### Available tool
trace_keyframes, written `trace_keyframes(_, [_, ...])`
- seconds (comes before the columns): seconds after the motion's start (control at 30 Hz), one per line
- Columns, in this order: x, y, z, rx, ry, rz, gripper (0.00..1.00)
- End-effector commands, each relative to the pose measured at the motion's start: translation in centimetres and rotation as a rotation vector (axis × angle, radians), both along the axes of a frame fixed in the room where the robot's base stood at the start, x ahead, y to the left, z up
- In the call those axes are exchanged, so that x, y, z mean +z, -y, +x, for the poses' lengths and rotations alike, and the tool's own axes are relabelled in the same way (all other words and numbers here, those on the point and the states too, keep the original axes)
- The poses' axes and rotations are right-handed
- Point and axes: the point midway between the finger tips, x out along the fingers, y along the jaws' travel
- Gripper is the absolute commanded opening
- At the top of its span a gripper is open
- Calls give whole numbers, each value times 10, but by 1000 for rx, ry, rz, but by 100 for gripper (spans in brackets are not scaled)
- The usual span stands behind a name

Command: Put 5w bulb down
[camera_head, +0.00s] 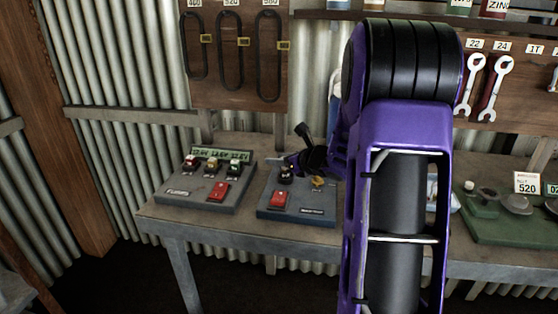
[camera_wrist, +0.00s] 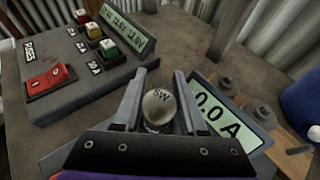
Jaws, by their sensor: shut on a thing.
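My gripper (camera_wrist: 157,92) is shut on the 5w bulb (camera_wrist: 158,106), a round greyish globe with dark lettering, between its two grey fingers. In the head view my gripper (camera_head: 290,162) is low over the right-hand grey test box (camera_head: 296,209), with my purple arm in front. The wrist view shows this box's green display (camera_wrist: 228,112) reading 0.0 A, just right of the fingers. The bulb's base is hidden by my gripper, so I cannot tell whether it touches the box.
A second grey box (camera_head: 204,201) with a voltage display, several coloured parts and a red switch (camera_head: 219,191) stands to the left on the workbench (camera_head: 157,211). Belts (camera_head: 231,62) and wrenches (camera_head: 494,86) hang behind. A green tray (camera_head: 490,228) is at right. The bench's left front corner is bare.

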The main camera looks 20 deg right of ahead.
Motion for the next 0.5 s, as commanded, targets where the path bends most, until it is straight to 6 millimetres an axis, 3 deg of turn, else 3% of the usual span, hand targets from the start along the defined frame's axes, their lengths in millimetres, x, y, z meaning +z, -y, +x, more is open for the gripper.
trace_keyframes(0.17, [-2,0,0,-1,0,0,0])
trace_keyframes(0.2, [-1,0,0,-1,0,0,46])
trace_keyframes(0.33, [-1,0,0,-1,0,0,70])
trace_keyframes(0.5, [-1,0,0,-1,0,0,71])
